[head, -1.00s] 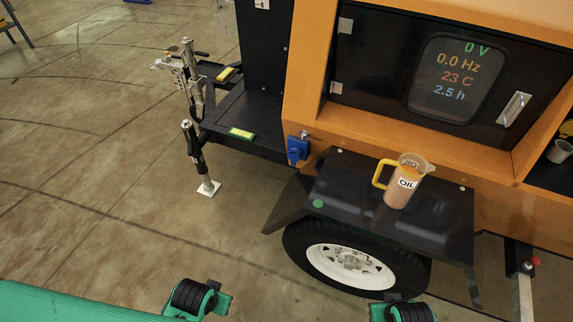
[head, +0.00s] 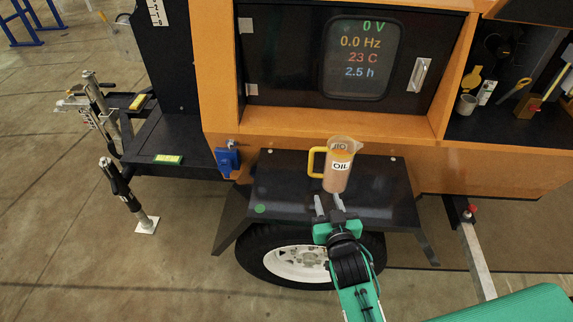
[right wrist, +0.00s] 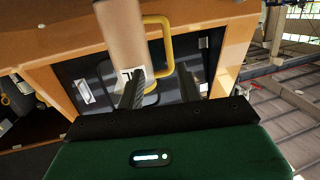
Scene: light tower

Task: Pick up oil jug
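The oil jug (head: 338,172) is a clear jug with brownish oil, a white OIL label and a yellow handle on its left. It stands upright on the black fender (head: 285,180) above the wheel. My right gripper (head: 329,205) is open, just in front of and below the jug, its two fingers pointing toward it. In the right wrist view the jug (right wrist: 123,40) and its yellow handle (right wrist: 168,45) lie beyond the spread fingers (right wrist: 162,92). I cannot tell whether a finger touches the jug. My left gripper is not in view.
The orange light tower body (head: 330,123) rises behind the fender, with a black display panel (head: 290,60). A blue latch (head: 228,160) sits left of the fender. An open compartment (head: 510,90) at right holds a cup and tools. A metal bar (head: 478,260) sticks out at right.

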